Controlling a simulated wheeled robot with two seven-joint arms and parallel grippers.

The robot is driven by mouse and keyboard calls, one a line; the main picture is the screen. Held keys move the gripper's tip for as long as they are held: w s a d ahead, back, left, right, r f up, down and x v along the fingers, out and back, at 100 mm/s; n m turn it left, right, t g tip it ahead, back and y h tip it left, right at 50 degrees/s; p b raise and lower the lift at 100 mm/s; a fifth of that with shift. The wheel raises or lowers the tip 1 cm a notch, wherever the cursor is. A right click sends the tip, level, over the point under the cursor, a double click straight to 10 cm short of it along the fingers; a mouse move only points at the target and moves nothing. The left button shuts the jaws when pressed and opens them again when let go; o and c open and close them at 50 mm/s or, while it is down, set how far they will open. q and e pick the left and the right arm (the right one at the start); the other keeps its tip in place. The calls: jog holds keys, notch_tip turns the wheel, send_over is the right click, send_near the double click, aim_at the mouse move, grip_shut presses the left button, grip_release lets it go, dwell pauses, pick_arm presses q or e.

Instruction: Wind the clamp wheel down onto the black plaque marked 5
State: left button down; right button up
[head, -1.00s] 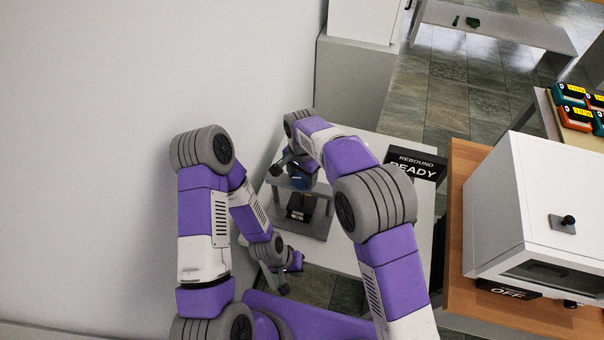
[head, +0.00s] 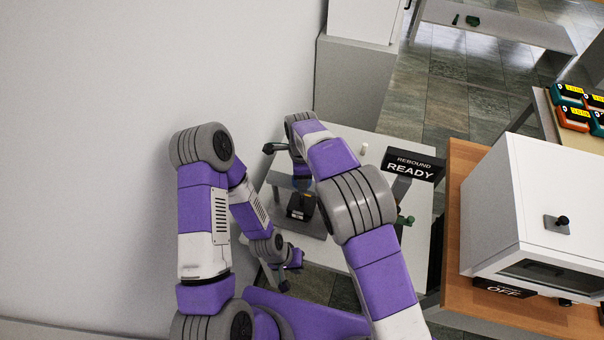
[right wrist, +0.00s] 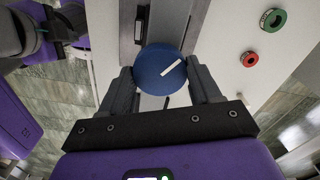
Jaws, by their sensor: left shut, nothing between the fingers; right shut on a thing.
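The clamp stands on the white table, with its grey base (head: 313,229) below my right arm. The black plaque (head: 301,206) sits on that base; its marking is too small to read. The blue clamp wheel (right wrist: 160,68) has a white stripe and fills the space between my right fingers in the right wrist view. My right gripper (right wrist: 162,78) is shut on the wheel's rim. In the head view my right arm hides most of the wheel and that gripper. My left gripper (head: 287,279) is shut and empty, low by the table's near left edge, apart from the clamp.
A REBOUND READY sign (head: 412,165) stands right of the clamp. A white cabinet (head: 540,195) sits on a wooden table at right. A green ring (right wrist: 273,20) and a red ring (right wrist: 250,59) lie on the white table. The wall (head: 90,130) is close at left.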

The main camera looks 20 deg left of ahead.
jog(key=shift+m, duration=0.7)
jog(key=o, duration=1.1)
jog(key=shift+c, duration=0.2)
jog(key=shift+r, duration=0.1)
notch_tip(320, 180, up, 8)
jog(key=shift+f, duration=0.25)
